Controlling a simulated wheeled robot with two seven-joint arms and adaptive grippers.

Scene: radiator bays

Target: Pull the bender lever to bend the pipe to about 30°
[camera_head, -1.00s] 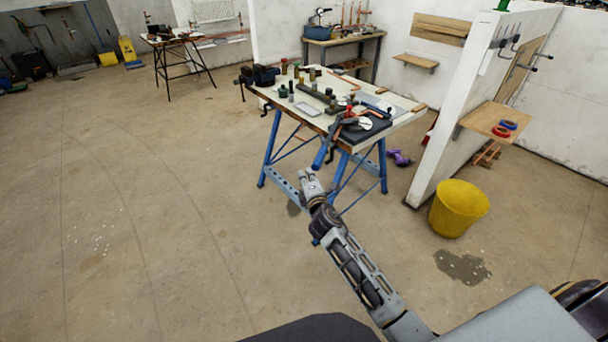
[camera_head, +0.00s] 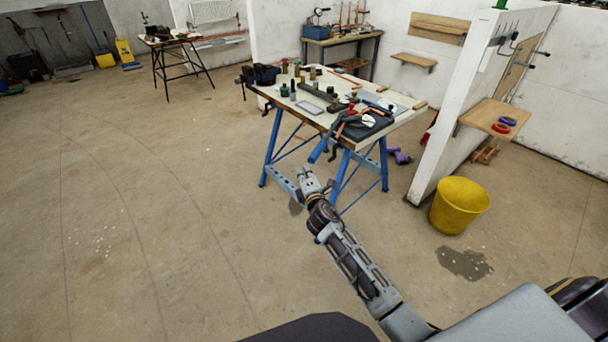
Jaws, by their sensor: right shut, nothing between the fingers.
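The pipe bender (camera_head: 364,121) sits on a dark mat at the near right corner of the workbench (camera_head: 330,118). Its blue-handled lever (camera_head: 319,151) sticks out past the near edge, sloping down toward me. A copper-coloured pipe (camera_head: 345,124) seems to lie at the bender; its bend angle is too small to read. My right gripper (camera_head: 306,175) is shut and empty, just below the lever's free end, with a small gap seeming to separate them. My left gripper is not in view.
Fittings and tools crowd the bench top, with a vise (camera_head: 262,75) at its left end. A partition wall (camera_head: 470,95) and a yellow bucket (camera_head: 459,205) stand to the right. The floor at left is clear.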

